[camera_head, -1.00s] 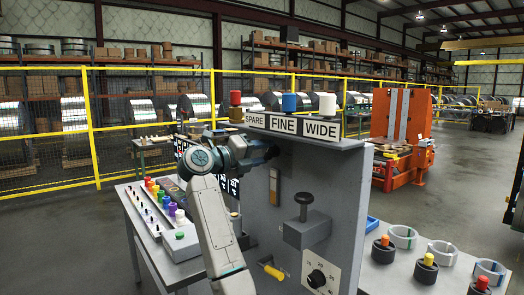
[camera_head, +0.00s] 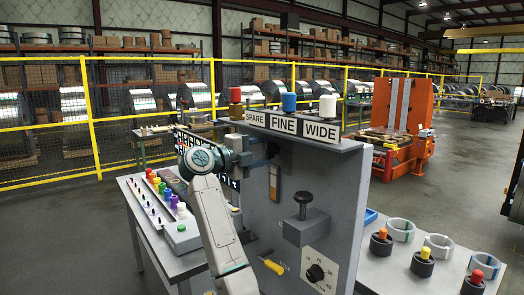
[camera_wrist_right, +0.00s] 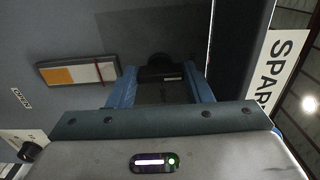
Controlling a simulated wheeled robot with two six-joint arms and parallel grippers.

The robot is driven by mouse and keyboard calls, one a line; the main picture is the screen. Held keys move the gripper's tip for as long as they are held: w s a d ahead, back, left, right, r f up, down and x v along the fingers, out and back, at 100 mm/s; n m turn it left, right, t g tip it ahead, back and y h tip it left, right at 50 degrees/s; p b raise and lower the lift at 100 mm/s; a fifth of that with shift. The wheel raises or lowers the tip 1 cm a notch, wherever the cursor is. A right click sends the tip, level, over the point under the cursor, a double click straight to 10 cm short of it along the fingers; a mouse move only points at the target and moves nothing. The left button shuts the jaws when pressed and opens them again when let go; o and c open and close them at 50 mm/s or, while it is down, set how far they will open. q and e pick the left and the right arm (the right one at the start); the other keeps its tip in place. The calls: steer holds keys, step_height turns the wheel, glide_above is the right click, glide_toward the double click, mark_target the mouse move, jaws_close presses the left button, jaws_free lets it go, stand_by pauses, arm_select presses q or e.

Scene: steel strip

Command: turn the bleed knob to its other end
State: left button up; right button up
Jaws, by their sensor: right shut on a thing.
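My right gripper (camera_head: 262,153) is at the upper left of the grey upright panel (camera_head: 342,190). In the right wrist view its two blue fingers (camera_wrist_right: 160,88) are closed about a dark round knob (camera_wrist_right: 160,66) on the panel face. I take this for the bleed knob; no name on it can be read, and its pointer or end mark is hidden. In the head view the gripper hides most of the knob. My left gripper is not in view.
A gauge slot (camera_wrist_right: 78,72) with orange and white parts is beside the fingers. Colored caps (camera_head: 289,102) stand on top. Rings and knobs lie at right.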

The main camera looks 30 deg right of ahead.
stand_by(0.3)
steer(key=o, duration=1)
steer(key=shift+a, duration=0.1)
steer(key=a+b, duration=0.1)
steer(key=a, duration=0.2)
steer(key=a+b, duration=0.2)
steer(key=a, duration=0.2)
steer(key=a+b, duration=0.1)
steer(key=a, duration=0.2)
steer(key=shift+s+a+b, duration=0.35)
steer(key=shift+a, duration=0.05)
